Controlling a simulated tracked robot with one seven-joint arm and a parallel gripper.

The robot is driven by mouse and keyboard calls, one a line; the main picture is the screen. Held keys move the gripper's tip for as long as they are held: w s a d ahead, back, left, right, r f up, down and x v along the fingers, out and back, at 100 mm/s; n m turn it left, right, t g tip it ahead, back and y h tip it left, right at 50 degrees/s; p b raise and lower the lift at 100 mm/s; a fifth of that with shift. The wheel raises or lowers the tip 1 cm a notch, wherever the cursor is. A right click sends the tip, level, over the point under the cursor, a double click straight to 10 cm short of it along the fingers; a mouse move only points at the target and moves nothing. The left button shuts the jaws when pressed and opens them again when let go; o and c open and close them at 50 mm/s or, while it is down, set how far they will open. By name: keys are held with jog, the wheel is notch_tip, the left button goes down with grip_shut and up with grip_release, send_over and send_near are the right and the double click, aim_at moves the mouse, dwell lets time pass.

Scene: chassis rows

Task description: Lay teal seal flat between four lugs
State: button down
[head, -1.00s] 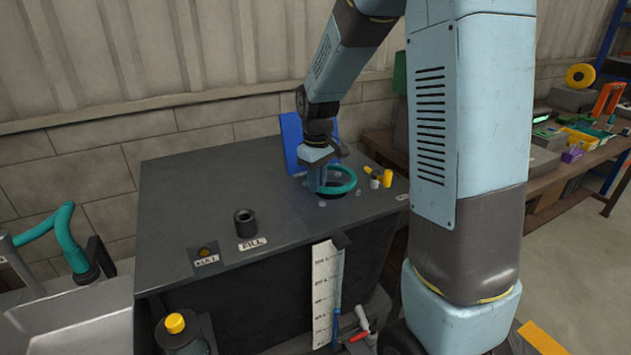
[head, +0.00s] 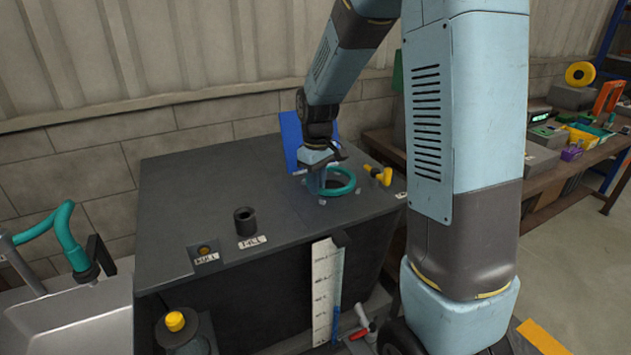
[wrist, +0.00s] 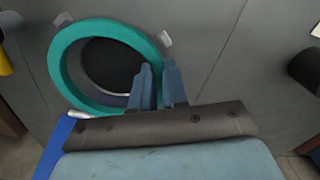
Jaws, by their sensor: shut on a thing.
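The teal seal (head: 351,183) is a thick ring at the back right of the dark tank top. My gripper (head: 322,193) points down and is shut on the ring's near left side. In the wrist view, the fingers (wrist: 159,88) straddle the band of the seal (wrist: 56,65). The seal looks about level, around a dark round opening (wrist: 108,62) with a pale rim. Small grey lugs show just outside the ring, one at upper left (wrist: 63,19) and one at upper right (wrist: 165,39). I cannot tell whether the seal touches the top.
A yellow-handled valve (head: 380,175) stands close to the right of the seal. A blue panel (head: 291,140) rises behind my gripper. A dark filler neck (head: 245,221) stands on the tank top (head: 190,190) to the left, with clear surface between.

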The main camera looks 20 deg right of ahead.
jog(key=shift+f, duration=0.85)
jog(key=c, duration=1.1)
grip_release()
jog(key=shift+o, duration=0.2)
jog(key=shift+r, duration=0.1)
notch_tip(320, 180, up, 14)
jog(key=shift+f, duration=0.25)
